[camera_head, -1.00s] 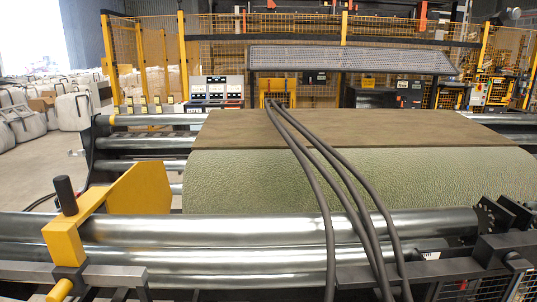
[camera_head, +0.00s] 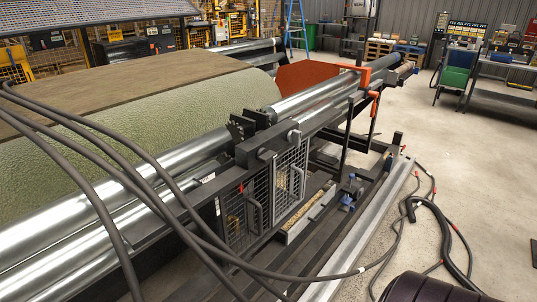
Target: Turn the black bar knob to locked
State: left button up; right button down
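I cannot pick out a black bar knob for certain in this view. The turf machine has two small mesh cage doors at its near end, a left mesh door (camera_head: 236,215) and a right mesh door (camera_head: 290,178), both with grey handles. Small blue and dark fittings (camera_head: 349,190) sit on the low frame to their right, too small to make out. Neither of my grippers shows.
The green turf roll (camera_head: 150,125) lies on steel rollers (camera_head: 95,215) at left. Black cables (camera_head: 115,175) cross the front, and a hose (camera_head: 447,235) loops on the floor.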

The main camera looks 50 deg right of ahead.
aim_at(264, 156)
jog(key=z, duration=1.45)
jog(key=l, duration=0.1)
